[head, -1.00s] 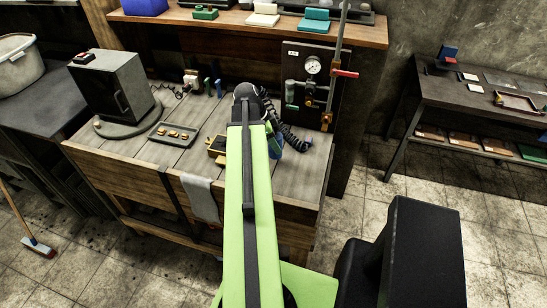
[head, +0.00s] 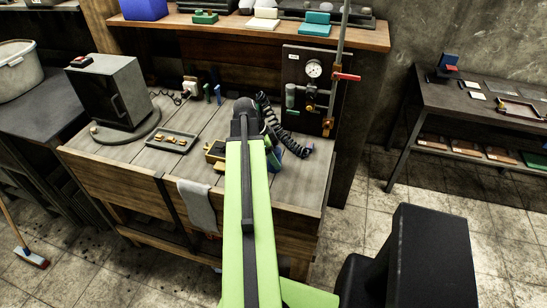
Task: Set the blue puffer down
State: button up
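A small blue piece that looks like the blue puffer (head: 276,158) shows just right of my arm, over the right part of the wooden workbench (head: 300,185). Most of it is hidden behind my green arm and black joint. My gripper's fingers are hidden behind the arm. I cannot tell whether they hold the blue piece, or whether it touches the bench top.
A black coiled hose (head: 289,142) lies right of the arm below a gauge panel (head: 315,85). A yellow-and-black object (head: 215,154) sits left of the arm. A tray (head: 172,140) and a grey oven-like box (head: 110,90) stand further left.

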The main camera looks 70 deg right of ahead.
jog(key=shift+o, duration=0.5)
jog(key=shift+r, duration=0.2)
jog(key=p+v, duration=1.1)
jog(key=v, duration=0.1)
